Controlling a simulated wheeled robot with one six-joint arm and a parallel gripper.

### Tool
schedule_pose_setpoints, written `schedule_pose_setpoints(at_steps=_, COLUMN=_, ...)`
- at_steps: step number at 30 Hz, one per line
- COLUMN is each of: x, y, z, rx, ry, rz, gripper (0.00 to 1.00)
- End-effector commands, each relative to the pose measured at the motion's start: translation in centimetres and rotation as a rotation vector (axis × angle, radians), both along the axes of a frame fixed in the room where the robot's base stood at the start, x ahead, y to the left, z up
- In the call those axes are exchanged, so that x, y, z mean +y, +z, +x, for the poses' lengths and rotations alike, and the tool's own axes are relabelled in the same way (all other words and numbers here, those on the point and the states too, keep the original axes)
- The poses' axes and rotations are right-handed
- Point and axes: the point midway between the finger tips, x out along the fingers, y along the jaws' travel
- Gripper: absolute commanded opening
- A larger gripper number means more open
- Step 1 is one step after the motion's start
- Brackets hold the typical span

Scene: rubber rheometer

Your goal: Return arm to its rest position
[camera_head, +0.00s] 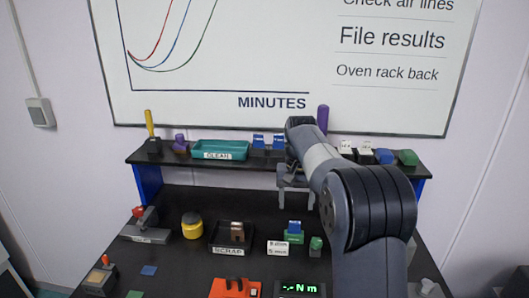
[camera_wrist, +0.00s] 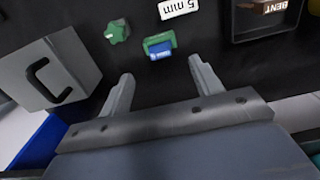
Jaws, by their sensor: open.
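My gripper (camera_head: 295,203) hangs in front of the raised shelf's edge in the camera_head view, with my arm reaching in from the right. In the wrist view my gripper (camera_wrist: 162,72) has its two fingers spread apart, with nothing between them. Beyond the fingertips is a green holder (camera_wrist: 173,38) with a blue piece (camera_wrist: 158,50) in it. The same green holder (camera_head: 294,238) is below my gripper in the camera_head view. My arm hides part of the shelf and bench on the right.
The shelf (camera_head: 265,165) carries a teal CLEAN tray (camera_head: 220,150) and several small blocks. On the bench are a black SCRAP tray (camera_head: 213,246), a yellow-topped round item (camera_head: 191,225), a green knob (camera_head: 316,243) and an orange item (camera_head: 235,289). A grey box with a handle (camera_wrist: 70,65) is close by.

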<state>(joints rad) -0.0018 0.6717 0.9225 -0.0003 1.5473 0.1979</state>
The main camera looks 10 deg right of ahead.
Motion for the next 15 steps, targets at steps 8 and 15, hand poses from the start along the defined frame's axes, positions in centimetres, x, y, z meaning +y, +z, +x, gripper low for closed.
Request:
schedule_pose_setpoints(at_steps=8, x=0.0, y=-5.2, z=-0.1, rx=0.005, ry=0.000, rz=0.000, gripper=0.61)
schedule_pose_setpoints(at_steps=15, x=-0.1, y=-8.8, z=-0.1, rx=0.002, ry=0.000, rz=0.000, gripper=0.61)
